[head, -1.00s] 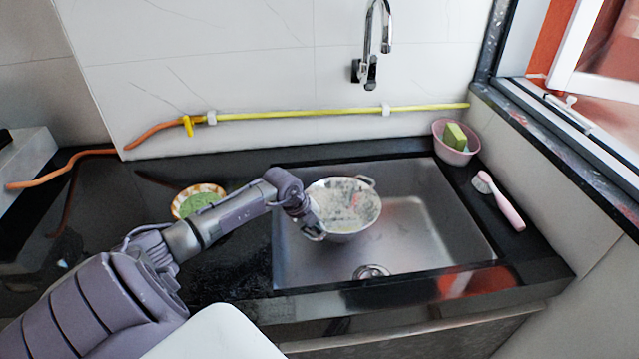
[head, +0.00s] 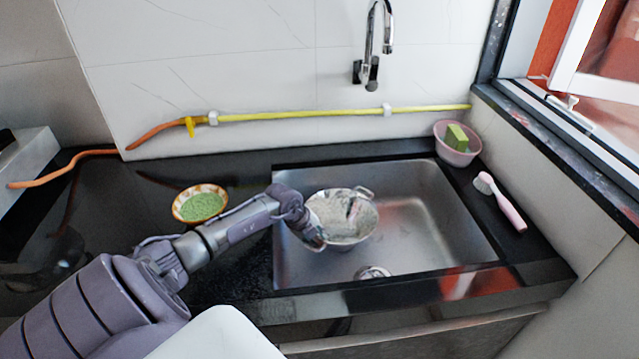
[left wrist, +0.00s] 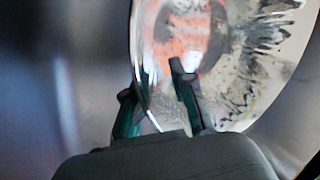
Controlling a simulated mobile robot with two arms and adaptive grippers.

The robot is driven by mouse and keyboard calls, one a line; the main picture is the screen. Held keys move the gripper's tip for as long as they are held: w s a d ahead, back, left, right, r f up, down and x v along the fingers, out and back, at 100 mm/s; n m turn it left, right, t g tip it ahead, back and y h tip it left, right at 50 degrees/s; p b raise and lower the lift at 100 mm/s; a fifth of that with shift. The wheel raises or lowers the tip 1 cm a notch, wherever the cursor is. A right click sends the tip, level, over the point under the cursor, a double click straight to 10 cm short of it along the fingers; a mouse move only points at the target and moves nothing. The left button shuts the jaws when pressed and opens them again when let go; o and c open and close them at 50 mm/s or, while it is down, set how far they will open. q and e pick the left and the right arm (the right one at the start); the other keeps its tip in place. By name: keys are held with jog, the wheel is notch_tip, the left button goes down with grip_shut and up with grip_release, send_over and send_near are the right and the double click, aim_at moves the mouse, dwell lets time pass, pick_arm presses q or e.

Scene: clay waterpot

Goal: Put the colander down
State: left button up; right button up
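The colander (head: 345,213) is a round, shiny metal bowl with a loop handle at its upper right. It is within the sink (head: 425,215), at the left side of the basin. I cannot tell whether its base touches the sink floor. My left gripper (head: 317,240) is at the colander's lower left edge. In the left wrist view, the fingers of the left gripper (left wrist: 157,82) straddle the rim of the colander (left wrist: 235,70), and the gripper appears shut on it. The exact contact is blurred. My right gripper is not in view.
A patterned bowl of green contents (head: 201,205) stands on the black counter left of the sink. A faucet (head: 371,50) hangs above. A pink bowl with a sponge (head: 456,143) and a pink brush (head: 502,203) lie right of the sink. The basin's right side is clear.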

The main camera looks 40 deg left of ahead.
pick_arm(q)
jog(key=shift+s+r, duration=0.15)
jog(key=shift+r, duration=0.3)
jog(key=p+v, duration=0.1)
jog(key=v, duration=1)
jog(key=shift+s+r, duration=0.1)
jog(key=shift+r, duration=0.05)
